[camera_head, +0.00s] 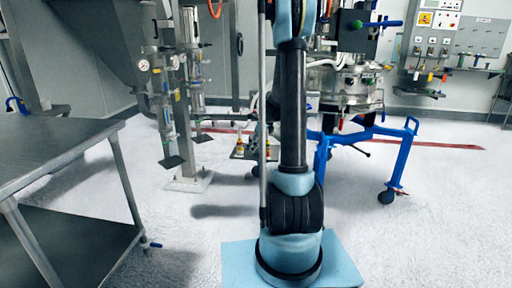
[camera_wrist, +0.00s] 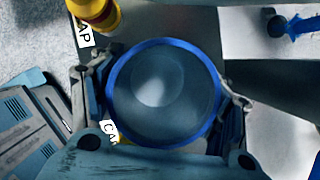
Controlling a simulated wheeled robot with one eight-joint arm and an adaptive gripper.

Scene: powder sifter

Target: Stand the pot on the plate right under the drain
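The pot (camera_wrist: 165,95), round with a blue rim and a grey inside, fills the middle of the wrist view, seen from above. My gripper (camera_wrist: 163,103) has its fingers against the left and right of the rim, closed around it. A flat grey plate (camera_wrist: 178,20) shows behind the pot; whether the pot touches it I cannot tell. In the head view a small plate (camera_head: 239,154) shows left of my arm, which hides the gripper and pot. The steel sifter (camera_head: 346,88) stands behind on a blue wheeled frame. I cannot make out its drain clearly.
A yellow and red capped container (camera_wrist: 95,12) is close to the pot's upper left; a CAP label is beside it. A blue handle (camera_wrist: 295,26) shows at the upper right. The blue frame (camera_head: 322,150) stands right of my arm. A steel table (camera_head: 45,150) is at left.

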